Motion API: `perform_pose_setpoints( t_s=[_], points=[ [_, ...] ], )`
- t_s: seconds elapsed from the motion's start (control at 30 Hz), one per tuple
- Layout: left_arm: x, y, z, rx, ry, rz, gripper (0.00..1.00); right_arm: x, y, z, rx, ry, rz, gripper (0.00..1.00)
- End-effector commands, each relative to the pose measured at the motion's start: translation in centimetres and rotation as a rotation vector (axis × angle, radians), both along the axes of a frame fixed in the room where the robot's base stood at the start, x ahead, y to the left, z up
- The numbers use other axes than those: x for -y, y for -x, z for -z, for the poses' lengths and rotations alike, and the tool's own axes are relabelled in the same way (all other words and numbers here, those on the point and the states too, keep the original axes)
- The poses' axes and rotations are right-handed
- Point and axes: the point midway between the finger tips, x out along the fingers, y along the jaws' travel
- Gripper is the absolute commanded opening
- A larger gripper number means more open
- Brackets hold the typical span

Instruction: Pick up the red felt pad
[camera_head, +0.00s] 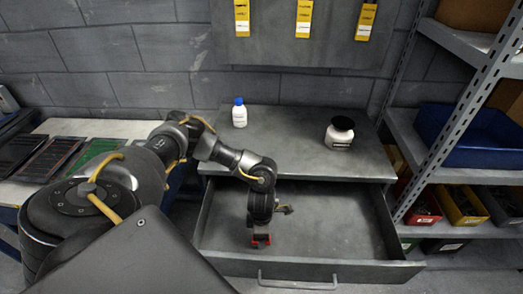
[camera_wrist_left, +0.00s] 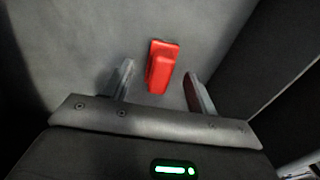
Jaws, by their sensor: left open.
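The red felt pad (camera_wrist_left: 162,64) lies on the grey drawer floor in the left wrist view, centred slightly beyond and between my finger tips. It looks like a red slab with a raised part. In the head view only a small bit of red (camera_head: 261,240) shows at the bottom of my left gripper (camera_head: 261,232), which hides most of it. My left gripper (camera_wrist_left: 158,78) is open, its two fingers spread on either side of the pad with gaps. I cannot tell whether it is at the pad's height. My right gripper is not in view.
The open drawer (camera_head: 345,225) has raised walls and a front with a handle (camera_head: 297,284). On the bench above stand a blue-capped white bottle (camera_head: 239,115) and a black-lidded jar (camera_head: 340,132). Shelving with a blue bin (camera_head: 470,138) stands at right. The drawer's right half is bare.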

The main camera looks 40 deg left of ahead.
Motion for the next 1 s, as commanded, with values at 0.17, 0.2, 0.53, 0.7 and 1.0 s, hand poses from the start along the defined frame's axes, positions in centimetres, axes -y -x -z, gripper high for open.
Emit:
perform_pose_setpoints(
  t_s=[0.17, 0.2, 0.53, 0.7, 1.0],
  points=[
    [0.0, 0.1, 2.0, -0.002, 0.001, -0.001, 0.58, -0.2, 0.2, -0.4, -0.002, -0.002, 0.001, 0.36],
    [0.0, 0.1, 2.2, -0.001, 0.000, 0.000, 0.58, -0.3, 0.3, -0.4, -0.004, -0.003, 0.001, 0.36],
    [0.0, 0.0, 2.3, 0.000, 0.000, 0.000, 0.46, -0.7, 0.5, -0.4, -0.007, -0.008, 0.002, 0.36],
    [0.0, 0.0, 2.3, 0.001, 0.001, 0.000, 0.24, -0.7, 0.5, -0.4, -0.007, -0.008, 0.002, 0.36],
    [0.0, 0.0, 2.3, 0.001, 0.001, 0.000, 0.10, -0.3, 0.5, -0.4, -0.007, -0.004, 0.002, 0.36]
  ],
)
